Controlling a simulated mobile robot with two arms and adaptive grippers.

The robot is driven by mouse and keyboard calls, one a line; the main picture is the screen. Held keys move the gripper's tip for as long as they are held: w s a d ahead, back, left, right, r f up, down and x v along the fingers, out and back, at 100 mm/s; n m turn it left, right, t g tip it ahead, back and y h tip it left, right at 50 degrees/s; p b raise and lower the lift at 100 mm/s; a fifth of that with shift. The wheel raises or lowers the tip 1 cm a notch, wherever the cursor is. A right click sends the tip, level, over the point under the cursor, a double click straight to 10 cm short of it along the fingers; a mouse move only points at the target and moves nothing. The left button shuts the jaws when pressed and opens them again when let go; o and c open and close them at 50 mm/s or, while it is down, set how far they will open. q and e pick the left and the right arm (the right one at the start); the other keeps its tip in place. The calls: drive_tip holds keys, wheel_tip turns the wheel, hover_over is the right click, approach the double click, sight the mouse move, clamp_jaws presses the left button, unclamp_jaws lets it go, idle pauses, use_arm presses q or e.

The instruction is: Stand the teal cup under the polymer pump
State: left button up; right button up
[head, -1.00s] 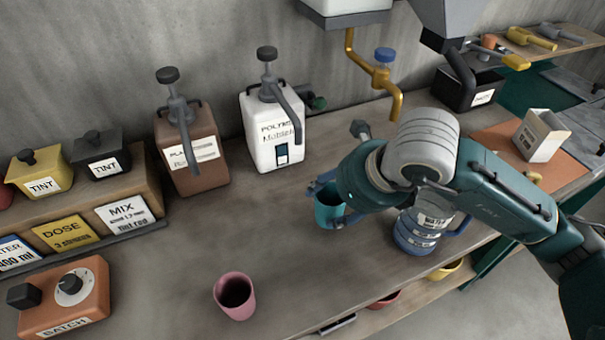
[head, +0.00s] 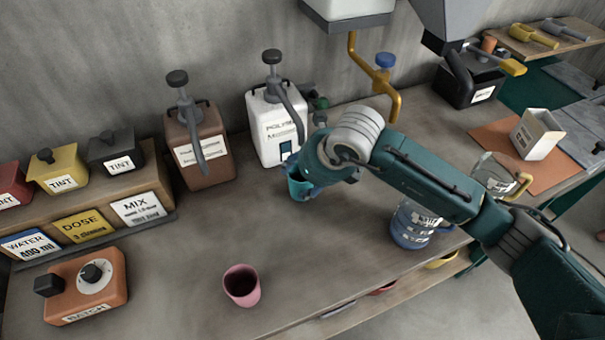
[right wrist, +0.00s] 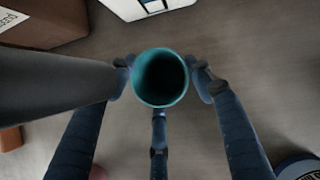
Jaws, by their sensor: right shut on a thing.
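The teal cup (head: 299,188) is upright in my right gripper (head: 305,182), just in front of the white polymer pump (head: 272,128). In the right wrist view the cup (right wrist: 145,78) shows its open mouth, with the fingers of my right gripper (right wrist: 165,85) closed on both sides of it. The pump's grey spout comes down close beside or above the cup in the head view. In the right wrist view a dark grey tube (right wrist: 50,85) reaches in from the left near the cup. I cannot tell whether the cup touches the bench. My left gripper is not in view.
A brown pump container (head: 202,150) stands left of the white one. A pink cup (head: 241,286) stands at the bench front. A blue-banded jug (head: 412,226) is right of the cup, below my right arm. The middle of the bench is clear.

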drive_tip(key=shift+f, duration=0.15)
drive_tip(key=o, duration=1.2)
drive_tip(key=shift+c, duration=0.2)
drive_tip(key=shift+r, duration=0.2)
drive_tip(key=shift+s+d+r, duration=0.1)
drive_tip(key=shift+r, duration=0.2)
drive_tip(key=b+v, duration=0.2)
drive_tip(key=v, duration=0.9)
